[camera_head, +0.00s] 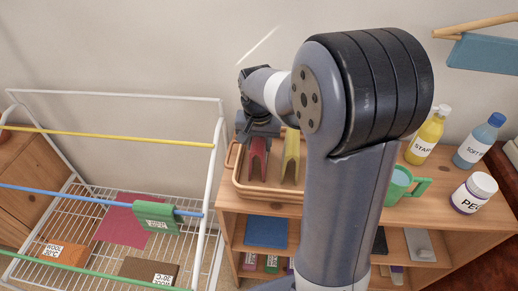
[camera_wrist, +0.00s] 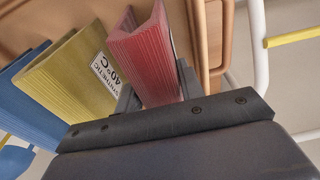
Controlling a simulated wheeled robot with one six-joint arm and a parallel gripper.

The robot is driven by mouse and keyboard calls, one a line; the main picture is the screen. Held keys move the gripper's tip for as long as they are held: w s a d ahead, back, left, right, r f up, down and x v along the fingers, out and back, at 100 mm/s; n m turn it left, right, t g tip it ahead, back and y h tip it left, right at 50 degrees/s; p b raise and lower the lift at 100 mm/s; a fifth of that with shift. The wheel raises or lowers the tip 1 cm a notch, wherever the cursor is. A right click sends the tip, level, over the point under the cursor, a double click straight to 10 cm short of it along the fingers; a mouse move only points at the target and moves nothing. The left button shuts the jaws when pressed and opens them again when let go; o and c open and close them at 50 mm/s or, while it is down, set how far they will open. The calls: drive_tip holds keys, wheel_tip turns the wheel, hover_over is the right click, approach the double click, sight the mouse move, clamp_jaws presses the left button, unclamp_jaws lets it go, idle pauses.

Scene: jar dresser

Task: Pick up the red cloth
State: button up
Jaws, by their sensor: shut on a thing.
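The red cloth (camera_head: 257,165) is a folded, ribbed piece at the left side of the wooden tray (camera_head: 238,190) on the dresser. In the wrist view the red cloth (camera_wrist: 145,50) stands between the two dark fingers of my gripper (camera_wrist: 157,90), which is shut on its near end. In the head view my gripper (camera_head: 259,136) is over the back of the cloth, partly hidden by my arm. I cannot tell whether the cloth is clear of the tray floor.
A yellow cloth (camera_head: 291,158) labelled synthetic 40°C is close beside the red one. A blue cloth (camera_wrist: 30,95) is beyond it. A white drying rack (camera_head: 215,150) with coloured rods stands left; a green mug (camera_head: 402,186) and bottles (camera_head: 428,135) stand right.

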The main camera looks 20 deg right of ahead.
drive_tip(key=shift+r, duration=0.15)
wheel_tip(320, 180, up, 10)
drive_tip(key=shift+f, duration=0.1)
idle(0.3)
drive_tip(key=o, duration=0.4)
drive_tip(key=shift+c, duration=1)
wheel_tip(320, 180, up, 4)
drive_tip(key=p, duration=0.3)
drive_tip(key=shift+f, duration=0.25)
drive_tip(key=shift+a, duration=0.15)
